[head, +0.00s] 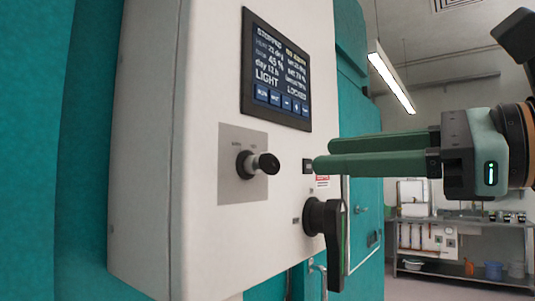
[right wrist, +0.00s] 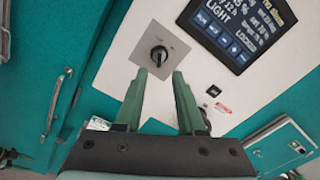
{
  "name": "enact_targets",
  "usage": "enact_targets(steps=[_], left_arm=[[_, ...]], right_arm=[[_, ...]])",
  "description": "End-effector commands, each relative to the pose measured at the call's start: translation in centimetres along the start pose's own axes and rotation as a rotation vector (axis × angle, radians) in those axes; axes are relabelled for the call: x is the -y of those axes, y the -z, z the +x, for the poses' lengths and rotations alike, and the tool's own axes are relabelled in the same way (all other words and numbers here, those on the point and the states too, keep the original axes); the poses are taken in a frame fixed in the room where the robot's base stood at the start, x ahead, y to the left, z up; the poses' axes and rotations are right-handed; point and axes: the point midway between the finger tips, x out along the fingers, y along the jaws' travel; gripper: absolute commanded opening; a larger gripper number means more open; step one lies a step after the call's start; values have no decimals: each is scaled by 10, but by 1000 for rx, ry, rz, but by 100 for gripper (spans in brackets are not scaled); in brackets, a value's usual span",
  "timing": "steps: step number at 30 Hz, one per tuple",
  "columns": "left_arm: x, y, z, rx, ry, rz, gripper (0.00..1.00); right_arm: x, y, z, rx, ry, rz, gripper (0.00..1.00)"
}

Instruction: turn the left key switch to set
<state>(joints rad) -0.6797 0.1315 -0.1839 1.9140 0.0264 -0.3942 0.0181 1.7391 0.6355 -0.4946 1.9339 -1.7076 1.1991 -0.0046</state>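The key switch is a black knob (head: 258,163) on a grey square plate (head: 228,182), low on the white control panel. Small labels above it are too small to read. In the right wrist view the knob (right wrist: 158,55) lies just beyond and between the fingertips. My right gripper (head: 322,156) has green fingers, spread apart and empty. It points left at the panel, to the right of the knob in the head view and apart from it. It also shows in the right wrist view (right wrist: 159,76). My left gripper is out of view.
A screen (head: 277,75) showing "STOPPED" and "LOCKED" sits above the switch. A large black rotary handle (head: 334,222) juts out at lower right, below my right gripper. A small black square switch (head: 307,166) lies between. A metal bench (head: 465,225) stands far behind.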

Motion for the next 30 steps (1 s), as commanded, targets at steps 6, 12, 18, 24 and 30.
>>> enact_targets(steps=[6, 12, 18, 24, 30], left_arm=[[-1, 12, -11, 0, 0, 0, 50], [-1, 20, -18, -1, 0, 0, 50], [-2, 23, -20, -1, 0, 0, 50], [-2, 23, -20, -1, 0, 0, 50], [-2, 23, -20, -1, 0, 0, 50]], right_arm=[[0, -3, 48, 1, -7, 4, 38], [0, -3, 81, 3, -6, 4, 38], [0, -1, 97, 3, -3, 3, 38], [-1, 0, 100, 3, -3, 3, 38], [-1, 0, 99, 3, -3, 3, 28]])
